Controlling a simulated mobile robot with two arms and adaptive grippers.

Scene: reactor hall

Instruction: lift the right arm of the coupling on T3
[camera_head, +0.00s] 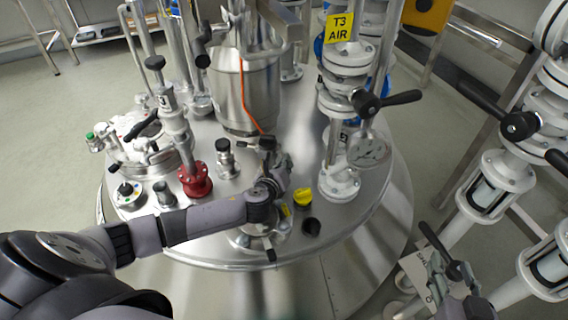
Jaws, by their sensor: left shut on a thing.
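The T3 vessel's steel lid (345,215) fills the middle of the head view, under the yellow "T3 AIR" label (340,28). A metal coupling (246,240) sits near the lid's front edge, partly hidden by my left wrist. A black-tipped arm of it (270,252) points toward the front edge. My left gripper (277,160) is over the lid just behind the coupling, shut on a small part that its fingers mostly hide; this appears to be a coupling arm. My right gripper (449,268) is at the lower right, fingers apart, away from the coupling.
A yellow cap (303,197) and black knob (312,227) stand right of my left wrist. A red flange (195,180) stands to the left. More piping (495,185) stands at far right.

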